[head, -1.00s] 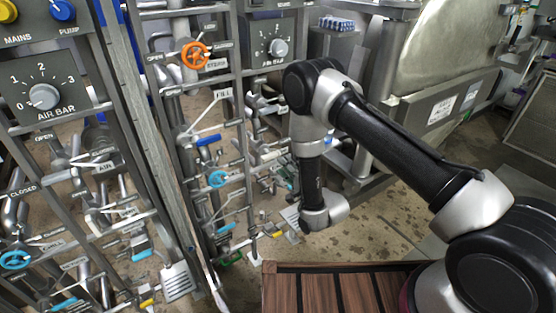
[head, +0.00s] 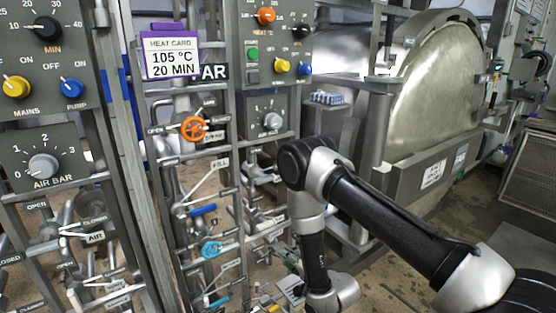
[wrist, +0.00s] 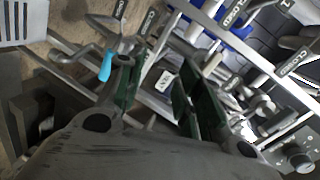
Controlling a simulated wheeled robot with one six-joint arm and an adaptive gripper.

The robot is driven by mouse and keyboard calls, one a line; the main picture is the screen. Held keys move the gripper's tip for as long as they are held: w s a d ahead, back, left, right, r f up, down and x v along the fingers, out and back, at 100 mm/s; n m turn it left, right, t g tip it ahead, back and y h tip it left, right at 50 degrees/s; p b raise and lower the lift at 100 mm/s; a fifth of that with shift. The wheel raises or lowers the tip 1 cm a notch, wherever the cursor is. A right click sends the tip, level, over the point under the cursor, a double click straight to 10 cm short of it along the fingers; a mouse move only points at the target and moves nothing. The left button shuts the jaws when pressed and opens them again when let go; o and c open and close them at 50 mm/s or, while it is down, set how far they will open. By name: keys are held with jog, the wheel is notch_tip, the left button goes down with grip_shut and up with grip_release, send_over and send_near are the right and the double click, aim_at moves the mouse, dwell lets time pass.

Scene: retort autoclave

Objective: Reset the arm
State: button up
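My gripper (wrist: 158,88) shows in the wrist view with two dark green finger pads apart and a gap between them. I see nothing held in the gap; pipes and small tags lie behind it. In the head view my black and silver arm (head: 390,220) comes in from the lower right, rises to an elbow, then drops to a silver wrist (head: 335,293) near the bottom edge. The fingers cannot be made out clearly there.
A left panel carries an air dial (head: 43,167) and switches. A purple-edged heat card (head: 171,53) hangs above. The large steel retort (head: 430,90) stands at right.

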jog(key=s+d+f+n+g+h, duration=0.3)
jog(key=s+d+f+n+g, duration=0.15)
jog(key=f, duration=0.45)
jog(key=s+d+r+n+g+h, duration=0.2)
jog(key=s+d+g+h, duration=0.1)
jog(key=s+g, duration=0.1)
jog(key=s+d+r, duration=0.7)
jog(key=d+r, duration=0.1)
jog(key=r, duration=0.8)
jog(key=s+d+r+n+h, duration=0.1)
jog(key=s+d+r, duration=0.6)
jog(key=r, duration=1)
jog(key=s+d+r+n+h, duration=0.1)
jog(key=s+d+r, duration=0.7)
jog(key=r, duration=0.9)
jog(key=shift+d, duration=0.5)
jog(key=shift+r, duration=0.1)
